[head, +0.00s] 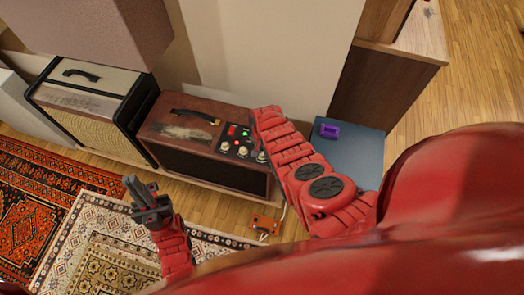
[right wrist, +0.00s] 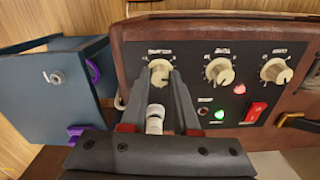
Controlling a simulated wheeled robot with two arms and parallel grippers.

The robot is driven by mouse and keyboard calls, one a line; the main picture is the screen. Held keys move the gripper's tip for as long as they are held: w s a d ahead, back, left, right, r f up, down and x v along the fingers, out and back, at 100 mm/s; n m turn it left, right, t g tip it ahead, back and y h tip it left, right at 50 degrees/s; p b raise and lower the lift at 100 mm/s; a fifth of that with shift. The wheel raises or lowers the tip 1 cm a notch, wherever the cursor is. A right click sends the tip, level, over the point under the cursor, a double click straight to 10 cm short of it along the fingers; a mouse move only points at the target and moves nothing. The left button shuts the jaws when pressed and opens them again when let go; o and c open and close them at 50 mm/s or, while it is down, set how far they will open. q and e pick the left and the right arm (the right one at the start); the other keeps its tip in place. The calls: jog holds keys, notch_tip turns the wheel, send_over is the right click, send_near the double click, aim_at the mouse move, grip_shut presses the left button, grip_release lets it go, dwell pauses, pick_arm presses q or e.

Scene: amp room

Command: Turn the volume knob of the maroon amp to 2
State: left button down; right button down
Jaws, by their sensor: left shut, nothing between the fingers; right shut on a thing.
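The maroon amp (head: 180,130) stands on the floor against the wall, with its dark control panel (right wrist: 240,92) facing my right wrist camera. The panel bears a row of cream knobs. My right gripper (right wrist: 161,80) is shut on the knob at the left end of the row (right wrist: 160,68), one finger on each side. The knob's label and pointer are too small or covered to read. The middle knob (right wrist: 219,72) and right knob (right wrist: 277,70) are free. In the head view my right arm hides the right gripper. My left gripper (head: 137,188) is shut and empty, above the rug.
A white cylindrical piece (right wrist: 155,120) sits between my right fingers, below the held knob. A green light (right wrist: 219,114) and red switch (right wrist: 256,111) are nearby. A blue box (head: 350,150) stands right of the amp. Another amp (head: 85,105) stands left. An orange pedal (head: 265,225) lies in front.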

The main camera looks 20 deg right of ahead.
dwell(0.4)
jog(key=c, duration=0.7)
grip_release()
jog(key=shift+o, duration=0.2)
